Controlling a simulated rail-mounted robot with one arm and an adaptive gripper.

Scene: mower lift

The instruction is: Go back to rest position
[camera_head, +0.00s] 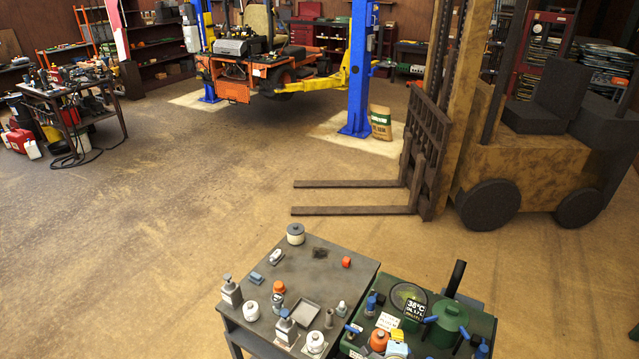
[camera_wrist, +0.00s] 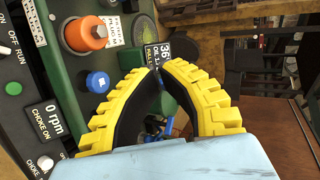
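My gripper (camera_wrist: 159,72) shows in the wrist view, with two yellow ribbed fingers and black inner pads. The fingers curve toward each other, and a narrow gap is left between their tips. I see nothing held between them. Beyond the tips is a green machine (camera_wrist: 68,82) with a small black display (camera_wrist: 158,54), a blue cap (camera_wrist: 97,82) and an orange cap (camera_wrist: 86,34). In the head view the same green machine (camera_head: 373,309) stands at the bottom right with its display (camera_head: 413,310).
A grey table (camera_head: 330,275) with bottles and small parts stands left of the green machine. A forklift (camera_head: 520,170) is at right, its forks (camera_head: 350,210) pointing left. An orange mower (camera_head: 238,82) sits between blue lift posts (camera_head: 358,75). The brown floor (camera_head: 150,230) at left is clear.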

